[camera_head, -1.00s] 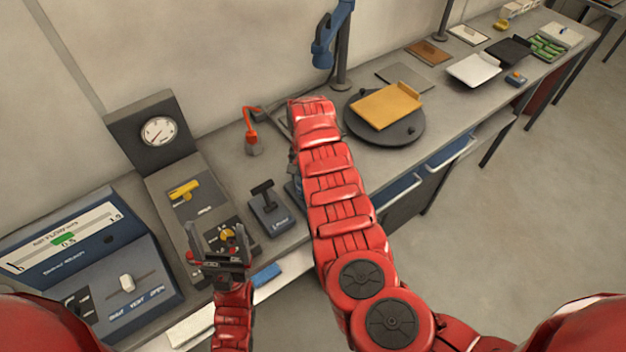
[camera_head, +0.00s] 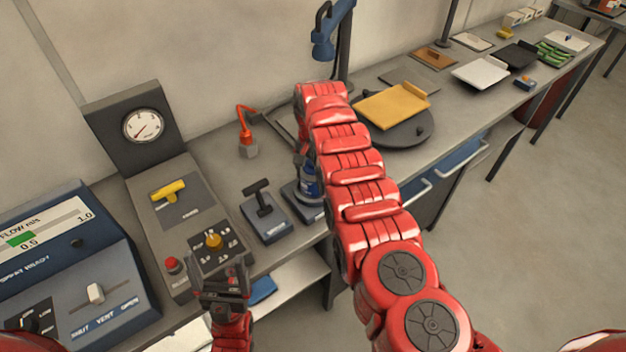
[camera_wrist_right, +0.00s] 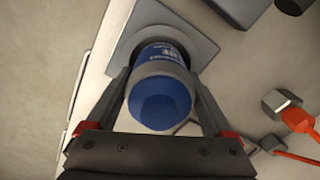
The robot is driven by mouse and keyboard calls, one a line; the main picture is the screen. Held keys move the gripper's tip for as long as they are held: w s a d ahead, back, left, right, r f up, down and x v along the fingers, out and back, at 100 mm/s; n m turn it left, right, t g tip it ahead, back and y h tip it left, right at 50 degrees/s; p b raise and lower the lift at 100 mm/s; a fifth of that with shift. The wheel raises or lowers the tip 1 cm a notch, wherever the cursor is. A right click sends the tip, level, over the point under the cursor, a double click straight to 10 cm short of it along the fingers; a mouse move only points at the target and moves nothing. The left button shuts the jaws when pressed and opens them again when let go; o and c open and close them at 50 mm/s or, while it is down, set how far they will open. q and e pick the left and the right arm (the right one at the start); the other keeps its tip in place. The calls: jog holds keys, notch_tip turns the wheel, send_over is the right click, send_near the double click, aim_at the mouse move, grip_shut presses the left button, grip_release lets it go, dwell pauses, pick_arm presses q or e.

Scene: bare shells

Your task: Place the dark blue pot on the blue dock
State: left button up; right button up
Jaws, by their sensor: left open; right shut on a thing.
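The dark blue pot (camera_head: 309,182) shows partly beside my red right forearm. In the right wrist view it is a blue cylinder with a grey band (camera_wrist_right: 162,97). My right gripper (camera_wrist_right: 163,85) is shut on it, one finger on each side. A grey-blue square base (camera_head: 302,203), perhaps the blue dock, is under the pot; it also shows behind the pot in the wrist view (camera_wrist_right: 200,46). I cannot tell whether the pot touches it. My left gripper (camera_head: 224,275) is open and empty by the bench's front edge, below the yellow knob.
A lever box (camera_head: 268,228) stands just left of the base. A control panel with a gauge (camera_head: 143,125) and a flow console (camera_head: 75,265) are further left. An orange-red hooked thing (camera_head: 246,135) is behind. A yellow tray (camera_head: 395,104) rests on a round black plate (camera_head: 415,135) at right.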

jog(key=shift+s+r, duration=0.1)
jog(key=o, duration=1.5)
